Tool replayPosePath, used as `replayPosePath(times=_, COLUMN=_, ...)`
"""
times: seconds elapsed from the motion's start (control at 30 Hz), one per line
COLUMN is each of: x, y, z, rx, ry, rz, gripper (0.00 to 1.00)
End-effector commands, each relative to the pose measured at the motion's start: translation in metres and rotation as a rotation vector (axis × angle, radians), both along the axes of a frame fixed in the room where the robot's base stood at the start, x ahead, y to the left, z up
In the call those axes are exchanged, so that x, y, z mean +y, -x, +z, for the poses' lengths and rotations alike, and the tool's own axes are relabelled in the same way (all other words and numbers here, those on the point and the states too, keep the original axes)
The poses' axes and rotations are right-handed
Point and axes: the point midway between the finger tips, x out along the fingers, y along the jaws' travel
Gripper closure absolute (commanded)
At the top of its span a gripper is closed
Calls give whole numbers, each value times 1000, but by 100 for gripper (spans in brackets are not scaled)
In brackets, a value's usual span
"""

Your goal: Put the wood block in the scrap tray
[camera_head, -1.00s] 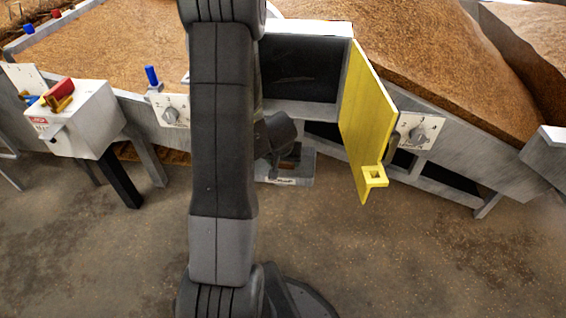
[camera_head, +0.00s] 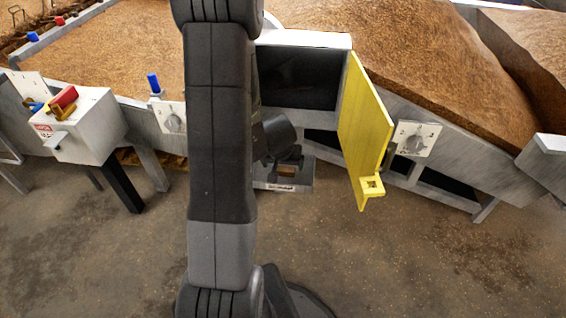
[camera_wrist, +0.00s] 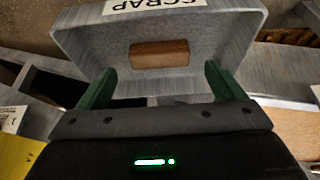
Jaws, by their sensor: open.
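The scrap tray (camera_wrist: 225,55) is grey, with a white SCRAP label on its rim in the wrist view. The brown wood block (camera_wrist: 160,54) lies inside on its floor. The tray (camera_head: 302,183) also shows low beside my arm in the head view, with part of the block (camera_head: 288,171) visible. My gripper (camera_wrist: 160,76) is open, its green fingers spread wide at the tray's near side. Nothing is between the fingers, and the block lies beyond them. In the head view my arm hides much of the gripper.
A grey cabinet (camera_head: 303,40) with a dark interior stands behind the tray. Its yellow door (camera_head: 365,125) hangs open to the right of the tray. A white switch box (camera_head: 85,125) stands at left. Bare floor lies in front.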

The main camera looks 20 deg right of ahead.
Motion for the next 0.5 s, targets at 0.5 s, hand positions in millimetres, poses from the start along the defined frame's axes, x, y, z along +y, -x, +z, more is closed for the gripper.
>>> replayPosePath(times=0.5, x=15, y=25, z=73, rx=-1, ry=1, rz=0, gripper=11)
